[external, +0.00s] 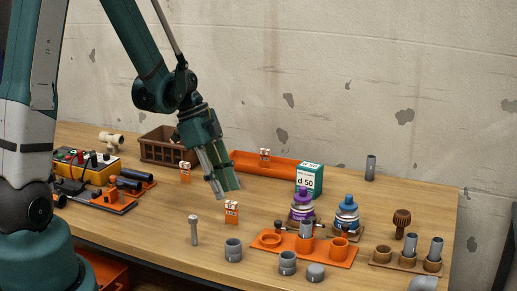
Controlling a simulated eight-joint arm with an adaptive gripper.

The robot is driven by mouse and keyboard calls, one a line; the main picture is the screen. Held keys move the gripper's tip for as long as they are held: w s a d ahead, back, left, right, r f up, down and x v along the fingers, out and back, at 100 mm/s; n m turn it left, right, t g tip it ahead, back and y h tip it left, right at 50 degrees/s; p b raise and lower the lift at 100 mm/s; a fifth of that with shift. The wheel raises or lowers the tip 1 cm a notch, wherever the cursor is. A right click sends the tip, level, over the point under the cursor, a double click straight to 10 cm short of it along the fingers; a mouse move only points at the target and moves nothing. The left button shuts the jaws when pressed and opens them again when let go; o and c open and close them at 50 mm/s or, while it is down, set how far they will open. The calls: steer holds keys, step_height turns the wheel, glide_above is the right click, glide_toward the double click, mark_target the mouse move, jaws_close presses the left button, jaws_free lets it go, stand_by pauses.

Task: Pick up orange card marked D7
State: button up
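Three small orange cards with pale tops stand in the external view. One card (232,214) is on the table just below my gripper, another (186,174) is to the left near the brown crate, and a third (265,156) is at the orange tray. Their markings are too small to read, so I cannot tell which is D7. My gripper (228,191) points down above and slightly left of the nearest card, apart from it in the picture. No object shows in its fingers. Their gap is unclear from this angle.
A brown crate (160,150) and an orange tray (240,167) stand behind. A green-white box (309,179), purple and blue fittings, and an orange holder (335,254) are to the right. Grey pipe pieces (233,250) stand in front. A yellow device (85,168) is left.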

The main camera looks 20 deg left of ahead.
mark_target(230, 201)
steer(key=shift+d+f, duration=0.2)
steer(key=shift+f, duration=0.25)
steer(key=shift+f, duration=0.1)
steer(key=shift+b+x, duration=0.65)
steer(key=shift+x, duration=1.9)
steer(key=shift+d, duration=0.1)
steer(key=shift+c, duration=0.5)
steer(key=c, duration=0.7)
